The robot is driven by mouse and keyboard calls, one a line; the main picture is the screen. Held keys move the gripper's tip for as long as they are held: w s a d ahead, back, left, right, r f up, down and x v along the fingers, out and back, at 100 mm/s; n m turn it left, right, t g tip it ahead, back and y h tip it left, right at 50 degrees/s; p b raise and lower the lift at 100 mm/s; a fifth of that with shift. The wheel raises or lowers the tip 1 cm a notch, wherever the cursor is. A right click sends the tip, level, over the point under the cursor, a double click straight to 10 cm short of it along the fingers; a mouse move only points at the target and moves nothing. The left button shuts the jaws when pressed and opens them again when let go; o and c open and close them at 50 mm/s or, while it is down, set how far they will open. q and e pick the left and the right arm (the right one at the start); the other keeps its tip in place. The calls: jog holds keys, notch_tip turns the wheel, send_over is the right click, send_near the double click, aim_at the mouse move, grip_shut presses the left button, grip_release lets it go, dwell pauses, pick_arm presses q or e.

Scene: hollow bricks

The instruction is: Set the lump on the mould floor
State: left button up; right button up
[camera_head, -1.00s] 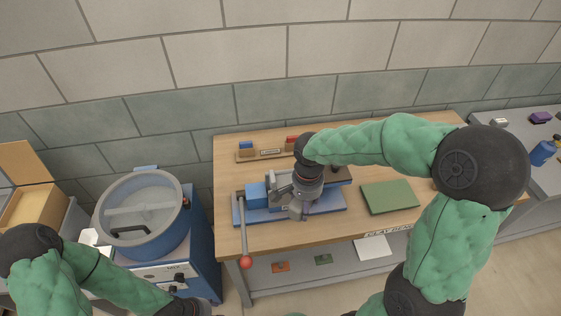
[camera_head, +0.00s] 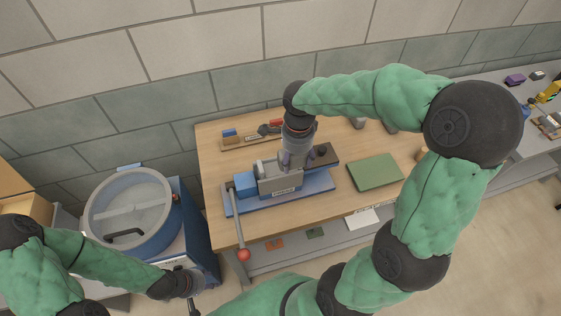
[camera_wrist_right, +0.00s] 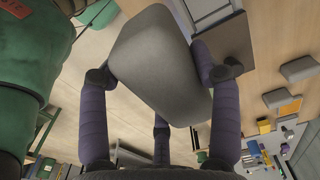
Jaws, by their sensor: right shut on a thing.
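A smooth grey lump (camera_wrist_right: 158,65) is held between the purple fingers of my right gripper (camera_wrist_right: 160,76) in the right wrist view. In the head view my right gripper (camera_head: 296,160) points down over the blue press, beside the grey mould box (camera_head: 283,182); the lump is mostly hidden behind the fingers there. The mould floor is not visible, and I cannot tell how high the lump is above it. My left gripper (camera_head: 190,292) is at the bottom of the head view, away from the press; its fingers are too small and cut off to read.
The press has a lever with a red knob (camera_head: 244,255) at its front left. A green mat (camera_head: 375,172) lies to the right on the wooden table (camera_head: 222,142). A blue drum machine (camera_head: 130,207) stands at left. A side table (camera_head: 515,110) is at right.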

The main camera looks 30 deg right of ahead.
jog(key=w+f, duration=0.6)
jog(key=shift+w+a, duration=0.25)
jog(key=shift+a, duration=0.15)
jog(key=shift+w+f, duration=0.2)
jog(key=shift+f, duration=1.75)
jog(key=shift+b, duration=0.3)
jog(key=shift+f, duration=0.15)
jog(key=o, duration=1.6)
jog(key=shift+a, duration=0.1)
jog(key=shift+c, duration=0.2)
jog(key=shift+o, duration=0.4)
